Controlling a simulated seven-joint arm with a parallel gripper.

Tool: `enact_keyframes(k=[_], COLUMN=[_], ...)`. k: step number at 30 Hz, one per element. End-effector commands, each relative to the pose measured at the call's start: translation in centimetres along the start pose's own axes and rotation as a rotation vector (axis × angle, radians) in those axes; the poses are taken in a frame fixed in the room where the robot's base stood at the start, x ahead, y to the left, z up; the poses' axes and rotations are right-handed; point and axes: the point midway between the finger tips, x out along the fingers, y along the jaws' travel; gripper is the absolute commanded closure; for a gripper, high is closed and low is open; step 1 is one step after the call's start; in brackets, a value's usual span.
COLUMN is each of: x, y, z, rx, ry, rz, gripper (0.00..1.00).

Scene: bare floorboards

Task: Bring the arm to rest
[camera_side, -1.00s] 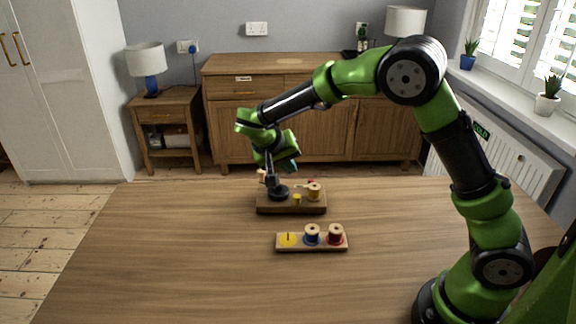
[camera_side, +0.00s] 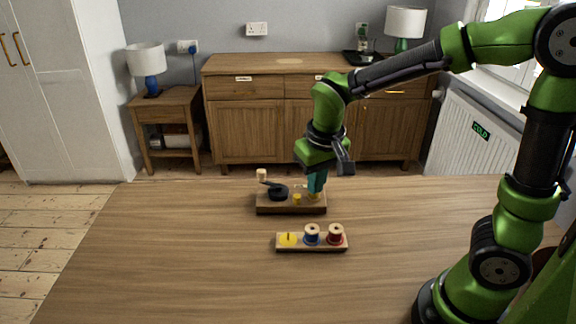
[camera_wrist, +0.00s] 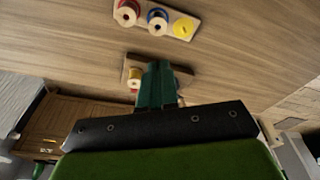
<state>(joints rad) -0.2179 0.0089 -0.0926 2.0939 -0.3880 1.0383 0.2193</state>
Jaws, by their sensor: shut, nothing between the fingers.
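My gripper (camera_side: 316,187) is above the right end of a wooden block (camera_side: 290,209) on the table and hides part of a spool there. Its teal fingers are together with nothing between them. They also show in the wrist view (camera_wrist: 157,85), in front of the block (camera_wrist: 128,74). The block carries a black crank (camera_side: 278,192) with a pale knob (camera_side: 261,174) and a small yellow peg (camera_side: 297,199). I cannot tell whether the fingertips touch the spool.
A spool board (camera_side: 283,248) lies nearer on the wooden table (camera_side: 180,250), with a blue spool (camera_side: 312,234), a red spool (camera_side: 335,234) and a yellow disc with a bare peg (camera_side: 288,239). The left table is clear. A sideboard (camera_side: 245,130) stands behind.

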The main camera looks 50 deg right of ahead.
Motion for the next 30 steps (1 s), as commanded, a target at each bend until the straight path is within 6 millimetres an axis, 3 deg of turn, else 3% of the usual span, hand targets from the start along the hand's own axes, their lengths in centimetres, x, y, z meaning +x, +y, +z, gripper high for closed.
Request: enact_keyframes(k=[1,6,12,19,30], x=[-1.5,-5.0,-7.7,-9.5,-9.6], y=[0.3,0.8,1.7,2.6,2.7], z=[1.3,5.3,8.4,8.9,8.8], rx=[0.000,-0.003,0.041,0.074,0.079], ry=[0.028,0.136,0.272,0.361,0.363], rz=[-0.062,-0.236,-0.353,-0.378,-0.376], gripper=[1.00,1.00,1.00,1.00,1.00])
